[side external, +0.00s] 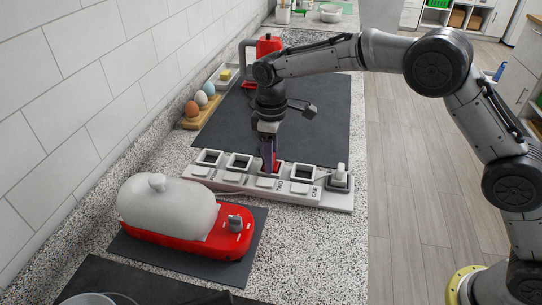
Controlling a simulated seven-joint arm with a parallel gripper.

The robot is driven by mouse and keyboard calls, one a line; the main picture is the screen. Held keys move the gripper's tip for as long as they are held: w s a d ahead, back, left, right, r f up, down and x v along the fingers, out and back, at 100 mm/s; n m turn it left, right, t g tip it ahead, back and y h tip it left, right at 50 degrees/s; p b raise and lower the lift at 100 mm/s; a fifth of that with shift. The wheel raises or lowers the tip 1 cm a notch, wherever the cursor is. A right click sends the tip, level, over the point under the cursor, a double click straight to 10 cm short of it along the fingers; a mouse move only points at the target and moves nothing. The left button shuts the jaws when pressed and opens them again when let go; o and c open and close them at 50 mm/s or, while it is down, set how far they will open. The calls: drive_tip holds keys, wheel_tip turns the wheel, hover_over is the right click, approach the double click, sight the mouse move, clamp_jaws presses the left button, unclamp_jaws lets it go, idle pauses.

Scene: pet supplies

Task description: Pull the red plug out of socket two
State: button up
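My gripper (269,163) points down at the middle socket of the row. A small red part, seemingly the red plug (276,166), shows at the fingertips, low in or just over that socket. The fingers cover most of it, so I cannot tell whether they are closed on it or how deep it sits. A white plug (340,175) stands in the rightmost socket with a cord beside it.
A red appliance with a rounded white lid (165,212) stands on a dark mat in front of the strip. Behind are a bare dark mat (325,115), an egg holder (200,108) and a red machine (268,46). A tiled wall bounds the left.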

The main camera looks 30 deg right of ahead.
clamp_jaws()
drive_tip(key=shift+r, duration=2.35)
